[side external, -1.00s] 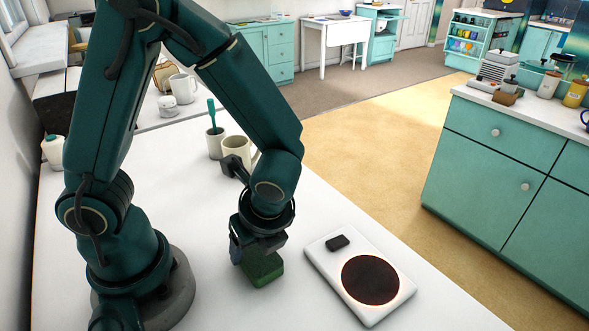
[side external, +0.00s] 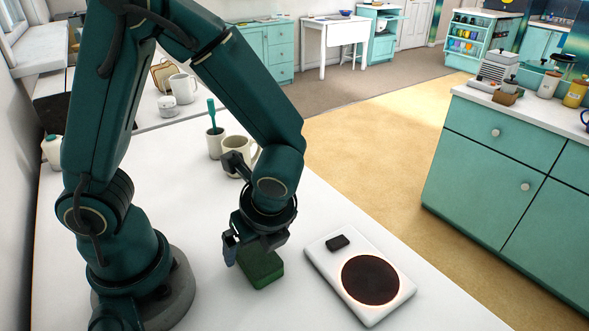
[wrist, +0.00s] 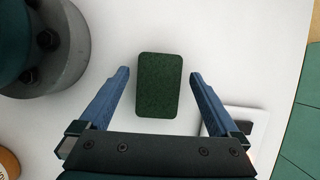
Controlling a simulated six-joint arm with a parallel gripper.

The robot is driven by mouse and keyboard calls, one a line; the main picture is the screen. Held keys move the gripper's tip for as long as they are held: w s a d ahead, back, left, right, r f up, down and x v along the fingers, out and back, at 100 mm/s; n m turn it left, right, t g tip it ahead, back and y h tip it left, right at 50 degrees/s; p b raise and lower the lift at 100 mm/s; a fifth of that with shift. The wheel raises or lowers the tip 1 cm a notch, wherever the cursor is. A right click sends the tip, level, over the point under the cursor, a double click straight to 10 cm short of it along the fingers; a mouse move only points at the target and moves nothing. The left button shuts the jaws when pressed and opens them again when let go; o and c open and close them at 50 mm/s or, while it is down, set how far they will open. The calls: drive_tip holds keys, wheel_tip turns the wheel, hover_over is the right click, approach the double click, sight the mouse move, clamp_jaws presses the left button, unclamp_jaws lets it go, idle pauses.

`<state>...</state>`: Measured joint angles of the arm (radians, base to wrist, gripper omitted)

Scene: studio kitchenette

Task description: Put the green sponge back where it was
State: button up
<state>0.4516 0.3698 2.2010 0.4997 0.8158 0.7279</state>
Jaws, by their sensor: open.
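The green sponge (side external: 262,268) lies flat on the white counter (side external: 215,285), between my arm's base and the white hotplate. In the wrist view the sponge (wrist: 159,85) sits between my gripper's two blue fingers, with a gap on each side. My gripper (wrist: 159,74) is open around it and touches neither long edge. In the side view my gripper (side external: 255,258) is low over the sponge and hides part of its top and far side.
The hotplate (side external: 332,262) with a dark round plate and a black block is close on the right. A cream mug (side external: 240,150) and a cup with a teal brush (side external: 214,143) stand behind my gripper. The counter's front is clear.

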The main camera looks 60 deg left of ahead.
sight(268, 269)
drive_tip(key=v, duration=1)
drive_tip(key=s+a+r+n+t+h, duration=0.1)
drive_tip(key=a+r+n+t+h, duration=0.1)
drive_tip(key=n, duration=0.7)
drive_tip(key=a+r+n+t+h, duration=0.2)
drive_tip(key=n+t, duration=0.1)
drive_tip(key=n, duration=0.6)
drive_tip(key=shift+s+r+t+h, duration=0.25)
drive_tip(key=shift+s+t+h, duration=0.05)
drive_tip(key=shift+s, duration=0.05)
